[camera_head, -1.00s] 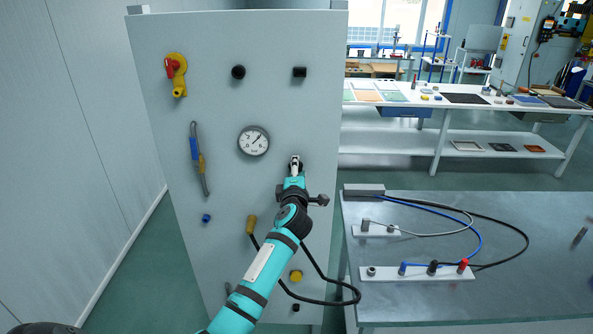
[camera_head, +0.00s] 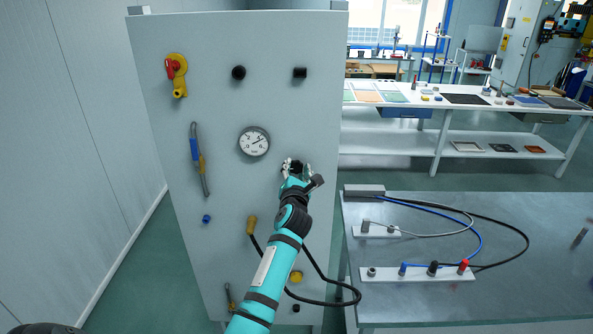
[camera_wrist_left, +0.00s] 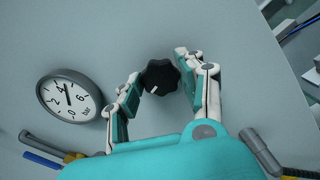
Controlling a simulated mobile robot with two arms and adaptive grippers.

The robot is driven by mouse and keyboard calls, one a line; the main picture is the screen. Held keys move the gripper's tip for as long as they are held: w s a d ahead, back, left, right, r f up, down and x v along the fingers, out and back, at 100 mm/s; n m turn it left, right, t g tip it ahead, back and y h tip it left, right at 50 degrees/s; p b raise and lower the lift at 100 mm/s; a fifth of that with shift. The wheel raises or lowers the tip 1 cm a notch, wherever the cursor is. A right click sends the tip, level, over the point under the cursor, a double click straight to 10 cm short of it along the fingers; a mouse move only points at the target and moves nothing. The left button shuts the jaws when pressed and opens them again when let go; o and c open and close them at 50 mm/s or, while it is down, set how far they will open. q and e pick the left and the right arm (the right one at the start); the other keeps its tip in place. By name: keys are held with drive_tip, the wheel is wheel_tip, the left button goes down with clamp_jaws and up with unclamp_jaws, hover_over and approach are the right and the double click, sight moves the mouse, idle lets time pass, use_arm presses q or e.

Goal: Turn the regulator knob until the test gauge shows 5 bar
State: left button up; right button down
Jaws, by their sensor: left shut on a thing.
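The regulator knob (camera_wrist_left: 161,76) is black and lobed with a white mark, on the grey panel (camera_head: 220,90). In the head view it shows as a dark shape (camera_head: 297,165) between my fingertips. My left gripper (camera_head: 296,170) is shut on it; in the wrist view the fingers of my left gripper (camera_wrist_left: 160,70) stand on both sides of the knob. The test gauge (camera_head: 254,142) is a round white dial to the knob's left. Its needle points right and slightly up; the exact reading is too small to tell. The gauge also shows in the wrist view (camera_wrist_left: 70,97). My right gripper is out of view.
A black cable (camera_head: 325,285) hangs near my left arm. A grey table (camera_head: 520,240) with leads and sockets stands to the right.

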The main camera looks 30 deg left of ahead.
use_arm(q)
drive_tip(key=shift+f+n, duration=0.15)
drive_tip(key=shift+n, duration=0.85)
drive_tip(key=o, duration=1.1)
drive_tip(key=shift+o, duration=0.2)
drive_tip(key=shift+s, duration=0.1)
drive_tip(key=v, duration=1.2)
